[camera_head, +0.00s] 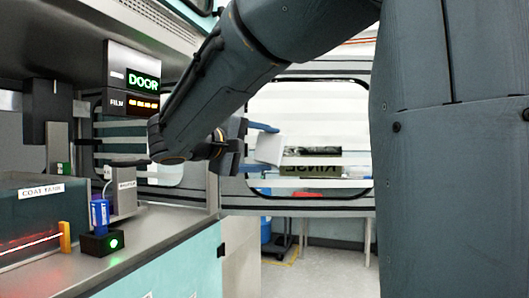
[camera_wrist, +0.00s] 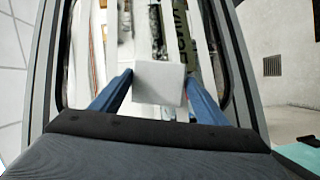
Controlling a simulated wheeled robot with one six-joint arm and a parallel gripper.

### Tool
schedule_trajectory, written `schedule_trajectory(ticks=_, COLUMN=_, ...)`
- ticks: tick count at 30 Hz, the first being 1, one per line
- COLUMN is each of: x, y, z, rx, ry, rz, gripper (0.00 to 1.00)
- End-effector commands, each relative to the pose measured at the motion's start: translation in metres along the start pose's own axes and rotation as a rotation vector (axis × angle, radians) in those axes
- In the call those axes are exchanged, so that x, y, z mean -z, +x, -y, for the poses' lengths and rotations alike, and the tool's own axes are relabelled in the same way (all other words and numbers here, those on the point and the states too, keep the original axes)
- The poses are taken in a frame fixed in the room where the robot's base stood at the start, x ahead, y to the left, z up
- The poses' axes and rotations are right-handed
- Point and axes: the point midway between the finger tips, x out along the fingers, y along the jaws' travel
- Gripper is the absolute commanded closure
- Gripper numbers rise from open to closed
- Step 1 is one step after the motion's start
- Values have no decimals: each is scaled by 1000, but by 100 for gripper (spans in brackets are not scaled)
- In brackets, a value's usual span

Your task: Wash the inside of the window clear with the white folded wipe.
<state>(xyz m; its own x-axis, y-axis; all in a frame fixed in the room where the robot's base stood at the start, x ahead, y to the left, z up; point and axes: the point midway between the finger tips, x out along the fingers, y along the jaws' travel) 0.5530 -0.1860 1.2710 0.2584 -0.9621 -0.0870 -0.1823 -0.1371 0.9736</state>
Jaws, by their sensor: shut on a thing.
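The white folded wipe (camera_head: 269,148) is held between the blue fingers of my gripper (camera_head: 264,147), in front of the window (camera_head: 310,105). In the wrist view the wipe (camera_wrist: 159,82) sits between the two blue fingertips (camera_wrist: 158,85), with the window pane (camera_wrist: 110,45) just beyond it. I cannot tell whether the wipe touches the pane. The window has a dark rounded frame, with pale horizontal bands and a dark smeared patch (camera_head: 312,151) on it. Reversed lettering shows just below that patch.
A bench at left holds a tank labelled COAT TANK (camera_head: 40,215), a blue vial (camera_head: 99,212) on a black block with a green light (camera_head: 103,243), and a grey post (camera_head: 123,190). A DOOR display (camera_head: 143,82) hangs above. Open floor (camera_head: 312,270) shows below the window.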

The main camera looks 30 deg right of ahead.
Motion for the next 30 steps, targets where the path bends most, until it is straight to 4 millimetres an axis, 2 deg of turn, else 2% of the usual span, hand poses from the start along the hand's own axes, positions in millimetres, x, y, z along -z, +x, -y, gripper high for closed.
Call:
schedule_trajectory(ticks=12, x=-28, y=10, z=-6, rx=-1, ry=0, rz=2, gripper=50)
schedule_trajectory(ticks=20, x=-35, y=14, z=-8, rx=0, ry=1, rz=1, gripper=50)
schedule_trajectory(ticks=30, x=-58, y=25, z=-13, rx=0, ry=1, rz=2, gripper=50)
